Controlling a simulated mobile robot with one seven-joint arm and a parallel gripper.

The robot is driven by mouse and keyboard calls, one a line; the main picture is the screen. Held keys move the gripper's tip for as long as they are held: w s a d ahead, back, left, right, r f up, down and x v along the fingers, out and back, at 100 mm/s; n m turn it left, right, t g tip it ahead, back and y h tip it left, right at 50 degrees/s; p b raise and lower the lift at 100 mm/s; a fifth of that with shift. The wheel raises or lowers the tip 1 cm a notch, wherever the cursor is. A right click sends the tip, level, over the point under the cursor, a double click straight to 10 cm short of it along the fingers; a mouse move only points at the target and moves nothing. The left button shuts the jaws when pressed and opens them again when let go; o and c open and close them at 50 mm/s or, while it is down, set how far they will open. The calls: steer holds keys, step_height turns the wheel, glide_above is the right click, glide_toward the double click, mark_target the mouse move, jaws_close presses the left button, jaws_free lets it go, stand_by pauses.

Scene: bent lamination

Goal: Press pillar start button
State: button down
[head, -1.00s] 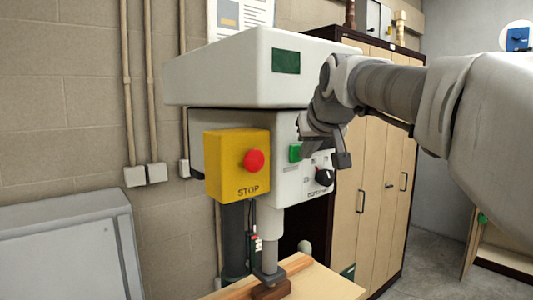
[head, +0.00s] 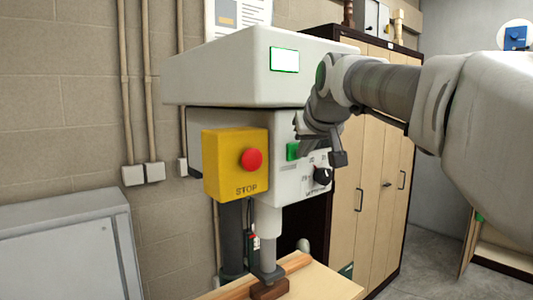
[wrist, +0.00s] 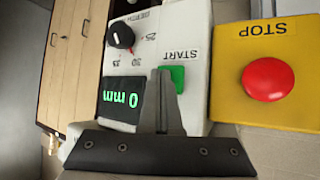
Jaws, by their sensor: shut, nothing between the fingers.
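The green START button (head: 292,151) is on the front of the white drill press head, right of the yellow STOP box (head: 226,178). In the wrist view, which is upside down, the START button (wrist: 174,79) sits under its START label. My gripper (head: 300,133) is at the front panel. Its shut, empty fingers (wrist: 160,82) overlap the button's left edge in the wrist view. Whether they touch the button cannot be told. The indicator panel (head: 285,60) on the upper housing is brightly lit, and the display (wrist: 122,99) reads 0 mm in green.
The red STOP button (head: 251,159) sticks out close to the START button. A black depth knob (wrist: 121,36) is on the same panel. Tan cabinets (head: 372,185) stand behind on the right.

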steer(key=shift+s+d, duration=0.4)
steer(key=shift+s, duration=0.2)
steer(key=s+d+b, duration=0.1)
steer(key=s, duration=0.1)
steer(key=s+d+b, duration=0.1)
steer(key=s+d, duration=0.1)
stand_by(0.4)
steer(key=s+f+m+g+h, duration=0.1)
steer(key=s+f+g, duration=0.4)
steer(key=s+f, duration=2)
step_height(320, 180, down, 3)
steer(key=shift+a+r, duration=0.1)
steer(key=shift+a, duration=0.35)
steer(key=shift+s, duration=0.15)
